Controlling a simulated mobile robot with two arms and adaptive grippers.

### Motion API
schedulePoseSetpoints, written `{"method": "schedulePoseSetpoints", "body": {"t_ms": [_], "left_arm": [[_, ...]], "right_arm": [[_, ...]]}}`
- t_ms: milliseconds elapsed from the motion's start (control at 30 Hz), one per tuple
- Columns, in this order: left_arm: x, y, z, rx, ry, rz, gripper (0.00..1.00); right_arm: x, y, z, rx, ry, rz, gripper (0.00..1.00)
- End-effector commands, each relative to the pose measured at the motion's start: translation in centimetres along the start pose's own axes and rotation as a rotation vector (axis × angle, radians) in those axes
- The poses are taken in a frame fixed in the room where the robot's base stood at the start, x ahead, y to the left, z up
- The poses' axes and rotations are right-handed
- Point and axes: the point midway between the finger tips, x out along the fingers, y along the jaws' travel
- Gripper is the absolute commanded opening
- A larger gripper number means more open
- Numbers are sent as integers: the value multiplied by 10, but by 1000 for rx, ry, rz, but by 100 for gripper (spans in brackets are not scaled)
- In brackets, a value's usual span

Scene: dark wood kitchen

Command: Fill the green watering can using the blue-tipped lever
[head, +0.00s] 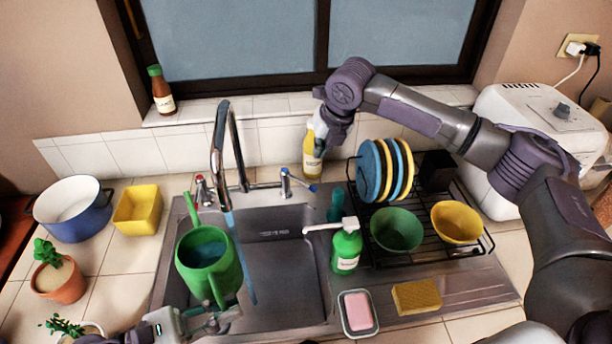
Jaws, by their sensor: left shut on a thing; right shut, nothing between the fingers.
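The green watering can (222,278) is held over the left part of the sink, its opening facing up and blue inside. My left gripper (215,318) is shut on its handle at the near side. The faucet (232,140) arches above the can, and a thin blue stream of water (228,220) falls from it. The stream shows along the can's right side and reaches down to the basin. The blue-tipped lever (300,183) is right of the spout. My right gripper (321,140) is shut and empty, above and behind the lever, overlapping a yellow bottle in the view.
A red-tipped lever (203,189) is left of the faucet. A green soap dispenser (346,248), a pink soap dish (357,313) and a sponge (416,297) are right of the basin (290,285). The dish rack (480,238) holds plates and bowls. The yellow bottle (312,163) stands behind.

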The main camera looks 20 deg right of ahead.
Motion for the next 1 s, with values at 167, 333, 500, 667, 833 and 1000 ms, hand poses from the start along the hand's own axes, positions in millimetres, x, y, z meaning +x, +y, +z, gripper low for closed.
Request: {"method": "schedulePoseSetpoints", "body": {"t_ms": [167,333,500,667,833,1000], "left_arm": [[0,0,2,4,-3,0,0],[0,0,2,4,-3,0,0],[0,0,2,4,-3,0,0],[0,0,2,4,-3,0,0],[0,0,2,4,-3,0,0],[0,0,2,4,-3,0,0]], "right_arm": [[4,2,10,446,-17,-47,0],[7,2,17,878,-51,-88,0],[10,3,24,1309,-103,-119,0],[13,4,28,1718,-168,-139,0],[16,5,32,2149,-254,-144,0],[19,6,33,2580,-365,-130,0]]}}
